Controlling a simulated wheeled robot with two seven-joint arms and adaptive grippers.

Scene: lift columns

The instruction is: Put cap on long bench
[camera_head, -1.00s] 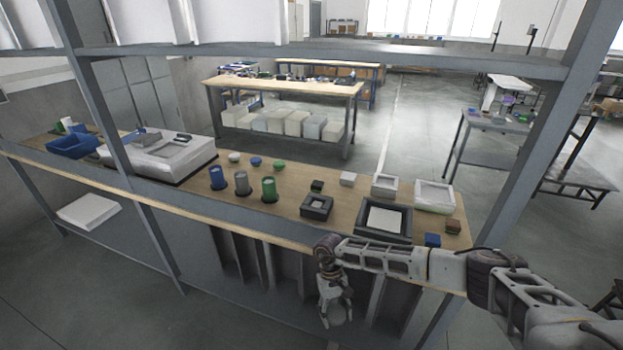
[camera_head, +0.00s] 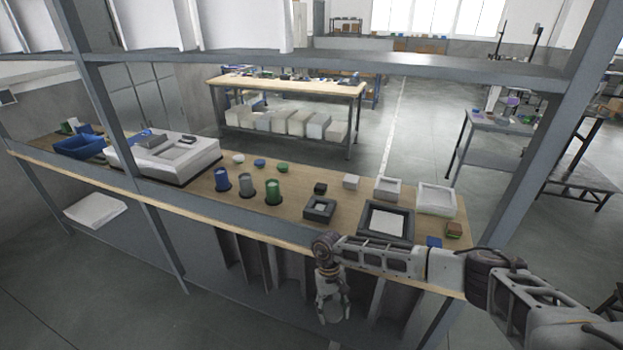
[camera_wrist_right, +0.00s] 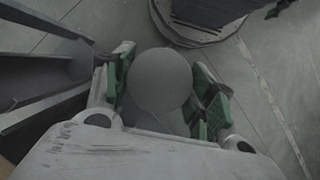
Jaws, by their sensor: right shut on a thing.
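My right gripper (camera_head: 332,312) hangs fingers down in front of the bench's front edge, below the level of its top. The long bench (camera_head: 330,180) has a wooden top behind the gripper. White, blue and green caps (camera_head: 260,163) lie on it, behind blue, grey and green cylinders (camera_head: 247,185). My left gripper is not in view.
Dark and white trays (camera_head: 388,222) and small blocks fill the bench's right part. A white machine (camera_head: 165,155) and a blue bin (camera_head: 80,147) stand at the left. A grey shelf frame with uprights (camera_head: 540,150) and a crossbeam surrounds the bench top. Bare wood shows between the items.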

